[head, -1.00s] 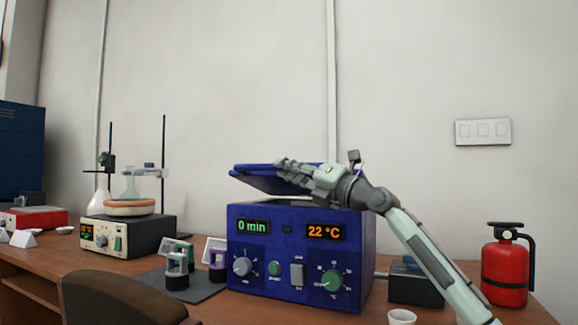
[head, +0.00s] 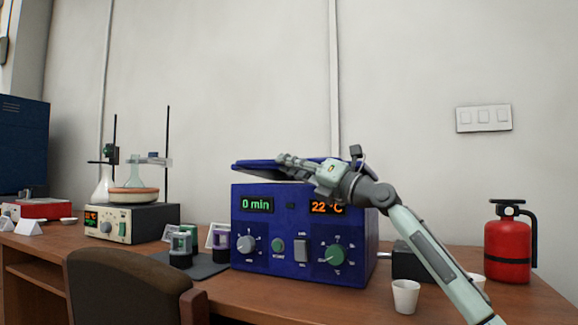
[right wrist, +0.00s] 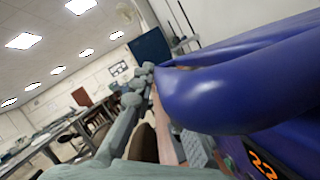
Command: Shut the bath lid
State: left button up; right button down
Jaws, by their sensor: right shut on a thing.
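The blue bath (head: 303,230) stands on the wooden bench, its front panel showing "0 min" and "22 °C". Its blue lid (head: 262,169) is partly open, with a gap above the bath body at the left. The lid also fills the right of the right wrist view (right wrist: 235,88). My right gripper (head: 287,161) is at the lid's upper front edge and is shut on the lid. Its fingers (right wrist: 143,82) lie along the lid's edge in the right wrist view; the exact contact is hidden. My left gripper is not in view.
A red fire extinguisher (head: 508,245) and a white cup (head: 405,296) stand right of the bath. Left are small coloured holders (head: 181,247) on a dark mat and a heater with flasks (head: 130,223). A chair (head: 130,285) is in front.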

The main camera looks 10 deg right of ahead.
jog(key=shift+w+d+f, duration=0.25)
jog(key=shift+d, duration=0.1)
jog(key=c, duration=1.8)
grip_release()
jog(key=shift+c, duration=0.2)
jog(key=shift+o, duration=0.4)
jog(key=shift+w+f, duration=0.15)
jog(key=shift+s, duration=0.2)
